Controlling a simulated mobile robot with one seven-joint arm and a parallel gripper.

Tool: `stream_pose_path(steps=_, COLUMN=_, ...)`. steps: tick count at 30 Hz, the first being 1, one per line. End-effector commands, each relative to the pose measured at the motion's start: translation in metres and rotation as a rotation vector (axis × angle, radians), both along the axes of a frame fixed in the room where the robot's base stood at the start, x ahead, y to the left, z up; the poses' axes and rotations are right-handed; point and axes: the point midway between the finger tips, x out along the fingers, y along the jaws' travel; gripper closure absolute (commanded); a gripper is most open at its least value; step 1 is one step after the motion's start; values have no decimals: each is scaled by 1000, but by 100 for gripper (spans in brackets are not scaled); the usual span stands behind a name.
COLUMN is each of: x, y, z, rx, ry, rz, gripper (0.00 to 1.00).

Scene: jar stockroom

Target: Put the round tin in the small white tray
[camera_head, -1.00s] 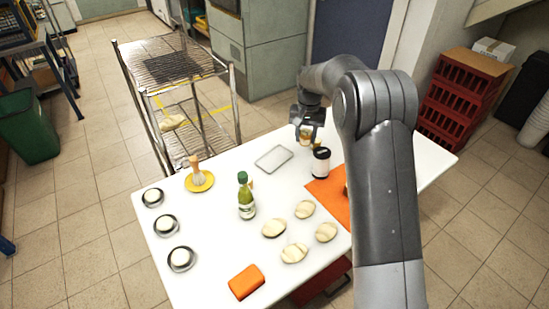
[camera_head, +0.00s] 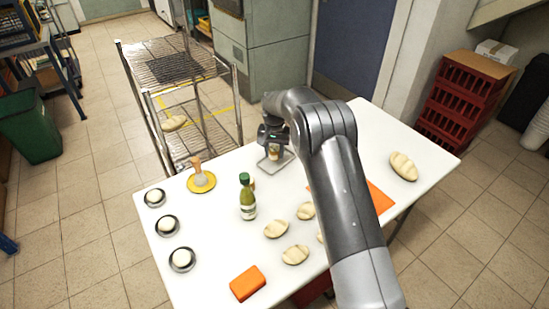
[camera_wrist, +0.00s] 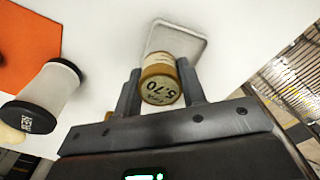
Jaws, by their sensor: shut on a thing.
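The round tin (camera_wrist: 160,80), brownish with a price label reading 5.70, is between the two fingers of my gripper (camera_wrist: 160,72), which is shut on it. In the head view the tin (camera_head: 274,153) shows just below my gripper (camera_head: 272,147), over the small white tray (camera_head: 264,166). The tray (camera_wrist: 185,38) also shows in the wrist view, beyond the tin and partly hidden by it. I cannot tell whether the tin touches the tray.
A white jar with a dark lid (camera_wrist: 50,88) and an orange mat (camera_wrist: 25,45) show in the wrist view. Several bread rolls (camera_head: 296,255) lie in front.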

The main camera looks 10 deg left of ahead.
Motion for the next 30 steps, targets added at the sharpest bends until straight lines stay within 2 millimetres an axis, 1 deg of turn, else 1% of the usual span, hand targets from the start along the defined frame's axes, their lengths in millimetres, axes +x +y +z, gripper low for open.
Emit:
stream_pose_path(steps=3, x=-1, y=-1, z=-21, rx=-2, ry=5, rz=0, gripper=85)
stream_pose_path(steps=6, x=-1, y=-1, z=-31, rx=-1, ry=2, rz=0, gripper=85)
stream_pose_path(steps=14, x=0, y=-1, z=-32, rx=-1, ry=1, rz=0, gripper=85)
stream_pose_path(steps=25, x=0, y=-1, z=-43, rx=-1, ry=1, rz=0, gripper=85)
stream_pose_path(steps=29, x=0, y=0, z=-44, rx=0, ry=1, rz=0, gripper=85)
stream_pose_path(steps=30, x=0, y=-1, z=-44, rx=0, ry=1, rz=0, gripper=59)
